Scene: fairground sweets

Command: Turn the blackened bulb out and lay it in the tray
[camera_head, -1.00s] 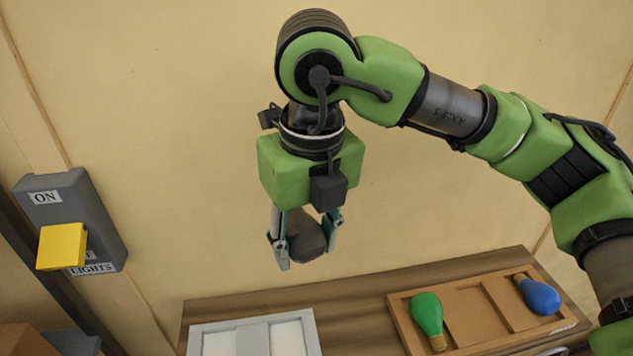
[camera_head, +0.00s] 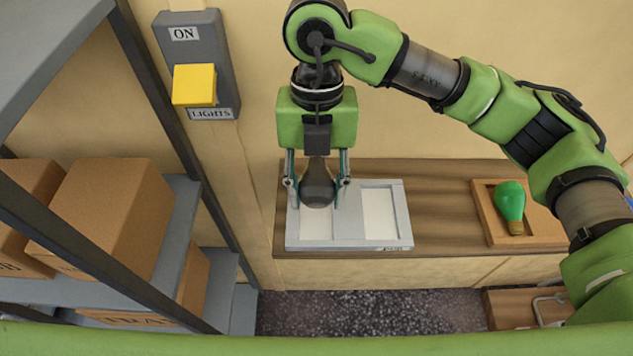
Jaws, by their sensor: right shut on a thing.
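The blackened bulb (camera_head: 318,184) is dark grey and hangs with its round end down between the fingers of my right gripper (camera_head: 317,186), which is shut on it. In the picture the bulb overlaps the left compartment of the grey tray (camera_head: 348,242). The tray has two pale-floored compartments and lies on the wooden counter. I cannot tell exactly how high the bulb is above the tray floor. My left gripper is not in view.
A wooden tray (camera_head: 486,208) with a green bulb (camera_head: 510,203) lies at the right of the counter (camera_head: 440,200), partly behind my arm. A lights switch (camera_head: 195,85) with a yellow lever is on the wall. Shelving with cardboard boxes (camera_head: 110,215) stands at the left.

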